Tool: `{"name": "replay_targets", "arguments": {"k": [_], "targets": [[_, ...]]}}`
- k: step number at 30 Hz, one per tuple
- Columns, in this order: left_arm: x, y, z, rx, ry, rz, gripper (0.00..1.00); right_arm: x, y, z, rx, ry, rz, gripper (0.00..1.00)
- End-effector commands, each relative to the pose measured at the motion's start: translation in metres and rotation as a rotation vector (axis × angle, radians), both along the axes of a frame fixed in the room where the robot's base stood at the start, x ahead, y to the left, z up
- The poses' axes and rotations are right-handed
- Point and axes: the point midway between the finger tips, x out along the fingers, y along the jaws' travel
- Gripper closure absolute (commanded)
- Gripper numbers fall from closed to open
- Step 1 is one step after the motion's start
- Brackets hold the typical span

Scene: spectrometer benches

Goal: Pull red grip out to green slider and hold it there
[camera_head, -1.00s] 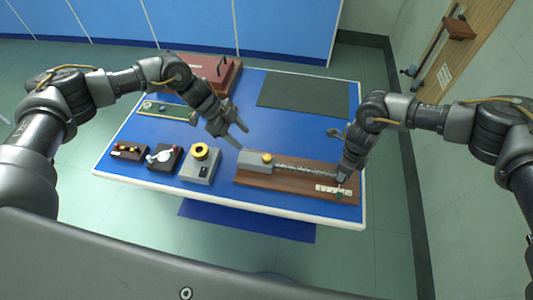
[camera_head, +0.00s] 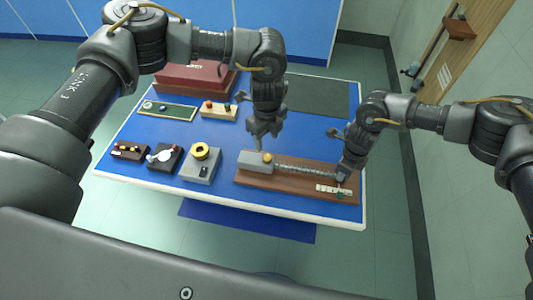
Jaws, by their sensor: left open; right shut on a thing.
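A spring (camera_head: 305,169) runs from the block to my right gripper (camera_head: 343,175). My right gripper is shut at the spring's right end; the red grip itself is hidden by the fingers. A white scale (camera_head: 330,189) lies on the board just in front of it. A small green slider (camera_head: 340,194) sits at the scale, close below the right gripper. My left gripper (camera_head: 262,142) is open and empty, pointing down just above the grey block.
On the blue table (camera_head: 225,135), a grey device with a yellow ring (camera_head: 200,163), a black device (camera_head: 164,157) and a brown box (camera_head: 129,151) stand at left. Behind are a green board (camera_head: 166,111), a wooden block (camera_head: 218,111), a red case (camera_head: 185,85) and a dark mat (camera_head: 320,97).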

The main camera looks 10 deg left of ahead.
Motion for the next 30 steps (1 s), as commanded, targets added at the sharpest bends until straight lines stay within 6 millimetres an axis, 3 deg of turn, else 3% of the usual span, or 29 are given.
{"name": "replay_targets", "arguments": {"k": [9,15,26,30], "targets": [[-0.001,0.000,-0.062,0.000,0.002,0.002,0.50,0.002,-0.002,0.001,-0.004,-0.004,-0.002,1.00],[0.000,0.000,-0.084,0.000,0.002,0.001,0.50,0.002,-0.002,0.001,-0.004,-0.002,-0.002,1.00],[0.000,0.000,-0.090,-0.001,0.001,0.001,0.50,0.001,-0.002,0.001,-0.004,-0.003,-0.001,1.00],[0.000,0.000,-0.090,-0.002,0.001,0.001,0.64,0.001,-0.002,0.001,-0.004,-0.003,-0.001,1.00]]}}
